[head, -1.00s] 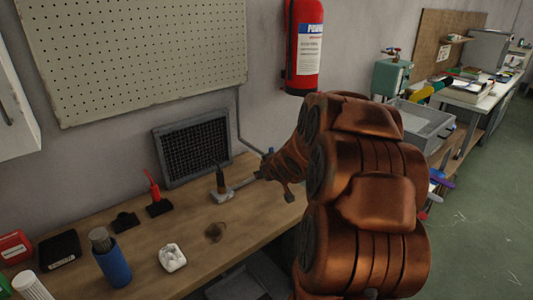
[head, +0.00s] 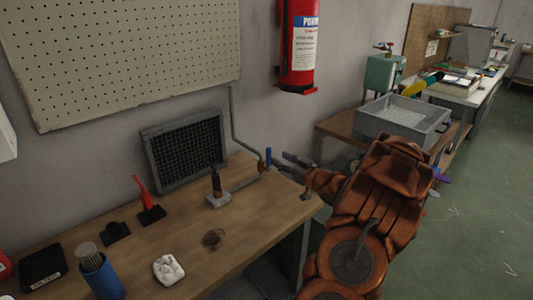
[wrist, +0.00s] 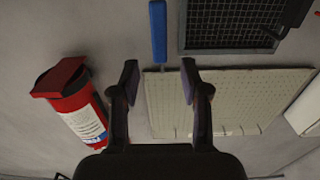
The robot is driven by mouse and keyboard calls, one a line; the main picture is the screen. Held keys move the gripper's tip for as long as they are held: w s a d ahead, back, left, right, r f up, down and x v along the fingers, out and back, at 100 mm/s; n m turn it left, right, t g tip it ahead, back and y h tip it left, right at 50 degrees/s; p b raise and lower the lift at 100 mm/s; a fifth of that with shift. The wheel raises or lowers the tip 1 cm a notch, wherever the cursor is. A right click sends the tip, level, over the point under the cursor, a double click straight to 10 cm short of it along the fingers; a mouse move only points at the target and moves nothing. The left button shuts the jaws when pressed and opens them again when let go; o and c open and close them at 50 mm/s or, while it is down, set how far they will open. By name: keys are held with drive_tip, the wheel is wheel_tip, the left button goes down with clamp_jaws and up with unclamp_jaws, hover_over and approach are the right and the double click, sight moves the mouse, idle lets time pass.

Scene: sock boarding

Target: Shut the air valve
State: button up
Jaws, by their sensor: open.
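In the head view my gripper (head: 287,162) is just right of the lever, with a small gap. My arm hides part of the gripper.
A pipe (head: 233,120) runs down the wall to the valve. A block with a black-handled tool (head: 217,197) stands left of it. A vent grille (head: 185,148) leans behind. A fire extinguisher (head: 298,50) hangs above right. The bench middle (head: 190,225) is mostly clear.

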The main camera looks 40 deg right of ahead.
sight(270, 153)
drive_tip(key=shift+w+d+p, duration=0.1)
drive_tip(key=shift+w+p, duration=0.45)
drive_tip(key=shift+w, duration=2.85)
clamp_jaws()
